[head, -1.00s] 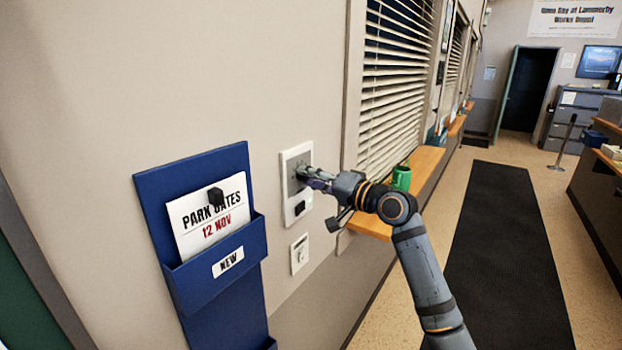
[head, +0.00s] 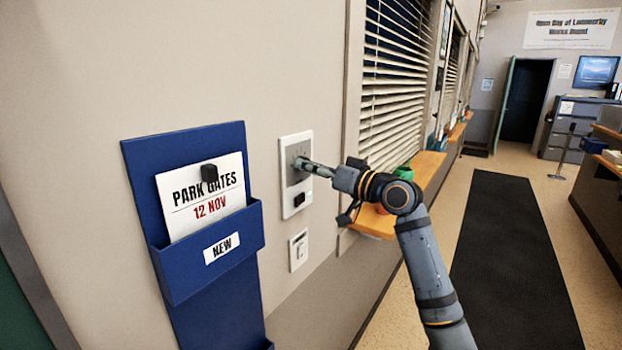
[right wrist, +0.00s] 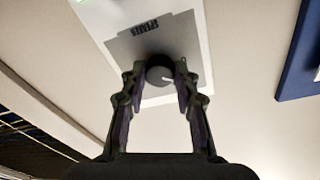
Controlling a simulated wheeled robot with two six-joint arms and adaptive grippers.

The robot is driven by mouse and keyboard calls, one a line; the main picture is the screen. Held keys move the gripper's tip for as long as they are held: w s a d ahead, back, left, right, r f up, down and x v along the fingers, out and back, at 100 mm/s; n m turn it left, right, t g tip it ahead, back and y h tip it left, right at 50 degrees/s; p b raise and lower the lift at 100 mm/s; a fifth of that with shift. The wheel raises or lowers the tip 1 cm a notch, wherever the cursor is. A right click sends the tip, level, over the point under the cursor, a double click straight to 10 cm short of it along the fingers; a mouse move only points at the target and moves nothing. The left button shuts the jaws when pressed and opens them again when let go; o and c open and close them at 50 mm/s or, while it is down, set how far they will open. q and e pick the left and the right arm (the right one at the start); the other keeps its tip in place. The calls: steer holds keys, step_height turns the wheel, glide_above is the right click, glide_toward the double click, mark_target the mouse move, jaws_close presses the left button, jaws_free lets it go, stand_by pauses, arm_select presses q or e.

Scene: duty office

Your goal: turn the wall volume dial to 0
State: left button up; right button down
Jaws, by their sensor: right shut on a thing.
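The volume dial (right wrist: 160,72) is a small dark round knob on a white wall panel (head: 296,206), which also shows in the right wrist view (right wrist: 195,18) with lettering that looks like "SPEAKER". A short white mark shows at the knob's right side in the wrist view. The scale is not readable. My right gripper (head: 303,164) reaches the panel from the right. In the wrist view its two fingers (right wrist: 161,80) are shut on the dial, one on each side. In the head view the fingers hide most of the dial. My left gripper is not in view.
A blue wall holder (head: 205,262) with a "PARK GATES" card (head: 200,197) hangs left of the panel. A small white switch plate (head: 299,250) sits below it. A wooden sill (head: 430,166) with a green item (head: 403,171) lies right, under the blinds. The aisle floor is open.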

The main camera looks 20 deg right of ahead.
steer(key=shift+w+d+f+n+y+b, duration=0.1)
steer(key=shift+n+y+b, duration=0.1)
steer(key=shift+n+b, duration=1.25)
steer(key=shift+f+n+y+b, duration=0.15)
steer(key=shift+n+b, duration=0.7)
steer(key=shift+n, duration=1.2)
steer(key=shift+r, duration=0.1)
steer(key=c, duration=1)
jaws_free()
